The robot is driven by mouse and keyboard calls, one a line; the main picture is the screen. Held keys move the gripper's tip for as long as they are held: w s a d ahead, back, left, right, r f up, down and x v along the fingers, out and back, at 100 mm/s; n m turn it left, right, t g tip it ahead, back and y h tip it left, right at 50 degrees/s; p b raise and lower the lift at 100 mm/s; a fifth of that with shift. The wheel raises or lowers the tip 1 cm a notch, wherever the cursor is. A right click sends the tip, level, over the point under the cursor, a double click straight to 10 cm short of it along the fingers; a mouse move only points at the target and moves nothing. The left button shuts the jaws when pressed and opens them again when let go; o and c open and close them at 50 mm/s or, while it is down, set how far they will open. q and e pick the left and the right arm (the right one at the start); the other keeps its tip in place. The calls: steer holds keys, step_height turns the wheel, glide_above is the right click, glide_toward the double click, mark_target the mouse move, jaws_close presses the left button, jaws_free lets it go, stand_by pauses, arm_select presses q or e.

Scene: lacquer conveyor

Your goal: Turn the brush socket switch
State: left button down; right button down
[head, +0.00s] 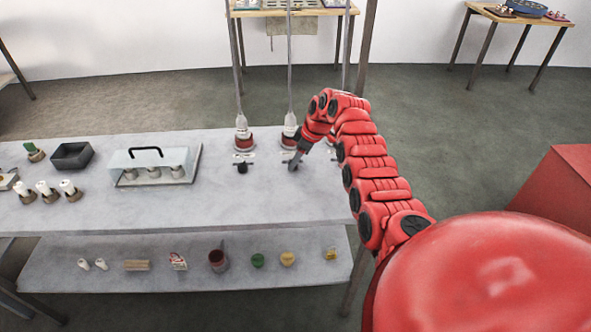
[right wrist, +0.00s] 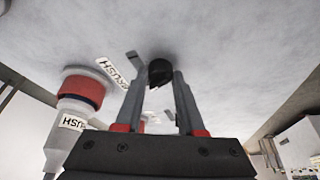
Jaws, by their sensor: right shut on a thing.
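My right gripper (head: 294,162) reaches down to the grey table top near its right end. In the right wrist view my right gripper (right wrist: 163,82) has its two fingers on either side of a small black switch knob (right wrist: 159,69) and is shut on it. A white label reading BRUSH (right wrist: 113,72) appears turned around beside the knob. The brush socket (right wrist: 82,92), with a red band and white body, stands next to it; it also shows in the head view (head: 290,131). In the head view the gripper hides the knob. My left gripper is out of view.
A similar socket (head: 243,139) with its own black switch (head: 242,168) stands to the left. A clear cover with a black handle (head: 146,153), a dark tray (head: 71,156) and white-topped pieces (head: 45,190) are further left. The table's middle front is clear.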

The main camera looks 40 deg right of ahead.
steer(key=shift+f, duration=0.1)
stand_by(0.4)
steer(key=c, duration=0.5)
jaws_free()
steer(key=shift+d+r+b, duration=0.15)
steer(key=shift+r+b, duration=0.15)
steer(key=shift+r, duration=0.15)
steer(key=b+v, duration=0.2)
steer(key=v, duration=1.4)
steer(key=shift+r, duration=0.25)
steer(key=shift+r, duration=0.1)
